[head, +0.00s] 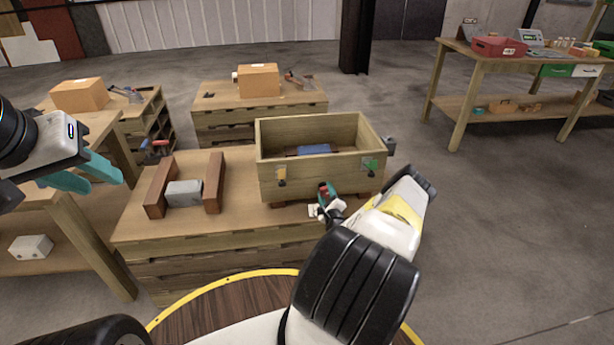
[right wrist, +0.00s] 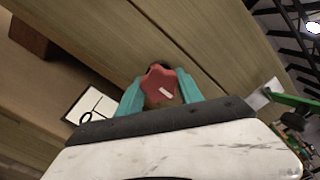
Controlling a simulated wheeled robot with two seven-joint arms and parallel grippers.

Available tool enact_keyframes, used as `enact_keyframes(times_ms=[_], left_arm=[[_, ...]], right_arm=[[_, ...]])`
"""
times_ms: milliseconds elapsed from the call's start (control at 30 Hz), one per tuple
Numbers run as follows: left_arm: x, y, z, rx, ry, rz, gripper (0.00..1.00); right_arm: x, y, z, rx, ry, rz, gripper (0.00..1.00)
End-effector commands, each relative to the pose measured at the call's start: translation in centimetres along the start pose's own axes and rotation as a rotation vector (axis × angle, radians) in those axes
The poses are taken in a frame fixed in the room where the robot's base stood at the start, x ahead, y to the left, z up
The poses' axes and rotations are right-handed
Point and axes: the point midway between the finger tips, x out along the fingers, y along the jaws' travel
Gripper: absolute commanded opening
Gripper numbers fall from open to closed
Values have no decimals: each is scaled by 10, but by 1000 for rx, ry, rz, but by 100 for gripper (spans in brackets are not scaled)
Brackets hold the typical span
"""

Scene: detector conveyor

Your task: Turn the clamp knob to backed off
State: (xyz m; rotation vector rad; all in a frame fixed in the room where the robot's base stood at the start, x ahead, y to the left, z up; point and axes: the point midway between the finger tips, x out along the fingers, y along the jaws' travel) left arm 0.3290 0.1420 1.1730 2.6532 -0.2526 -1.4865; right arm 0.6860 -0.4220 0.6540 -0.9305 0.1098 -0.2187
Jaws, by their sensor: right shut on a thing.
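In the head view the knob (head: 323,187) is a small red patch at the front of the wooden box (head: 282,184), partly hidden by my right gripper (head: 328,196). My left gripper (head: 97,176) is at the far left, away from the box, with its teal fingers apart and nothing seen between them.
A white card with a black symbol (right wrist: 90,110) lies beside the knob. A grey block (head: 184,193) stands between two brown bars (head: 214,182) on the bench left of the box. A blue item (head: 315,150) lies inside the box. Open floor is to the right.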

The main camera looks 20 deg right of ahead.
Motion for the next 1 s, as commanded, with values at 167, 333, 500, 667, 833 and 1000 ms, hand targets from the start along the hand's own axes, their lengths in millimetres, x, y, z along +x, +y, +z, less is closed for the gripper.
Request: enact_keyframes(times_ms=[167, 333, 500, 667, 833, 1000], left_arm=[[0, 0, 0, 0, 0, 0, 36], [0, 0, 0, 0, 0, 0, 36], [0, 0, 0, 0, 0, 0, 36], [0, 0, 0, 0, 0, 0, 36], [0, 0, 0, 0, 0, 0, 36], [0, 0, 0, 0, 0, 0, 36]], right_arm=[[-1, 0, 0, -169, -1, 2, 3], [-1, 0, 0, -330, 0, 2, 3], [-1, 0, 0, -491, 0, 2, 3], [-1, 0, 0, -644, -1, 4, 3], [-1, -1, 1, -805, -1, 3, 3], [-1, -1, 1, -967, -1, 4, 3]])
